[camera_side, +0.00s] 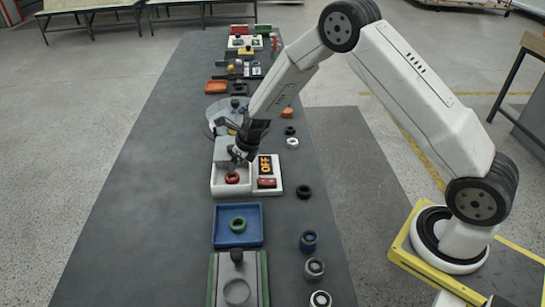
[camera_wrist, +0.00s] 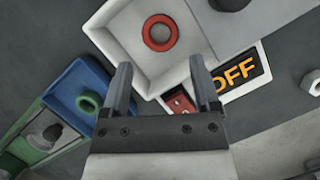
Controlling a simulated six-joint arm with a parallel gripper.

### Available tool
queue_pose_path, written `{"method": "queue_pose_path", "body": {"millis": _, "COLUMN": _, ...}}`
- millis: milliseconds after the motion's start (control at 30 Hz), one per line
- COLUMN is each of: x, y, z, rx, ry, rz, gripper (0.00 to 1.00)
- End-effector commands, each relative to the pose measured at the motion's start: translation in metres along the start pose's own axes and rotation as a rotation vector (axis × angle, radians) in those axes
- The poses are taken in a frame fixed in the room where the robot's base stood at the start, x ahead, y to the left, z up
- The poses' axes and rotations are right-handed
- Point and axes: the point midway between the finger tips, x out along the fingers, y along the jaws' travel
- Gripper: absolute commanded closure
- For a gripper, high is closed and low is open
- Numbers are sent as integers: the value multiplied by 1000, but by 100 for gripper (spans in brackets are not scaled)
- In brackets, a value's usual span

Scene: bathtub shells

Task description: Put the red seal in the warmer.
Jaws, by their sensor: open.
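The red seal (camera_side: 232,178) is a ring lying flat inside the white tray of the warmer (camera_side: 216,186). The warmer carries an OFF display (camera_side: 265,165) and a red switch (camera_side: 267,183) to the right of its tray. My gripper (camera_side: 236,160) is above the warmer, close over the seal in the side view. In the wrist view my gripper (camera_wrist: 161,75) is open with nothing between its fingers. There the seal (camera_wrist: 160,32) lies beyond the fingertips, clear of the tray (camera_wrist: 115,22) walls, and the OFF display (camera_wrist: 240,75) is to the right.
A blue tray (camera_side: 218,240) with a green ring (camera_side: 237,224) stands nearer the camera. Several dark and pale rings and cylinders line the right edge of the bench. The left side of the bench (camera_side: 140,200) is clear.

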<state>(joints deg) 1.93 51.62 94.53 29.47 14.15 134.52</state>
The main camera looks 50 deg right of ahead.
Motion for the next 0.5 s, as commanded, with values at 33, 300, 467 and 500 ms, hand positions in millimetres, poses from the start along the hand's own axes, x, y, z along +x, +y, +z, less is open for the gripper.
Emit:
{"method": "queue_pose_path", "body": {"millis": 33, "x": -7, "y": 0, "z": 1, "rx": 0, "ry": -2, "rz": -1, "gripper": 21}}
{"method": "queue_pose_path", "body": {"millis": 300, "x": -37, "y": 0, "z": 1, "rx": -1, "ry": -1, "rz": -1, "gripper": 21}}
{"method": "queue_pose_path", "body": {"millis": 467, "x": -49, "y": 0, "z": 0, "rx": 1, "ry": 0, "rz": 0, "gripper": 21}}
{"method": "queue_pose_path", "body": {"millis": 500, "x": -51, "y": 0, "z": 0, "rx": 1, "ry": 1, "rz": 0, "gripper": 21}}
